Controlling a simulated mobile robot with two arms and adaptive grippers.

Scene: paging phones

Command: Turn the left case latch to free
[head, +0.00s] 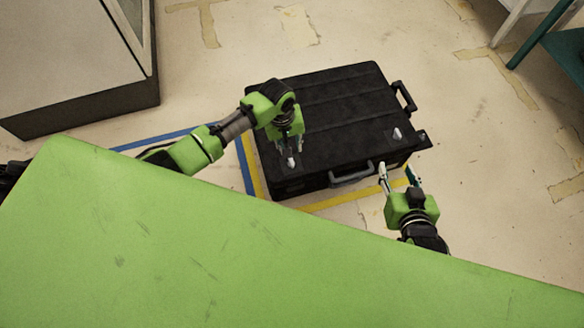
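A black case (335,105) lies flat and closed on the floor. Its left latch (291,162) is a small pale piece near the front left of the lid. A similar right latch (396,134) sits near the front right. My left gripper (288,150) reaches over the lid from the left, its fingertips at or just above the left latch. Its fingers look a little apart, but whether they touch the latch I cannot tell. My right gripper (398,172) is open and empty, beside the front right corner of the case.
The case has a front handle (352,175) and a side handle (405,97). Blue and yellow floor tape runs along its left and front. A grey cabinet (75,60) stands at upper left. A teal shelf (565,50) stands at upper right. Floor right of the case is clear.

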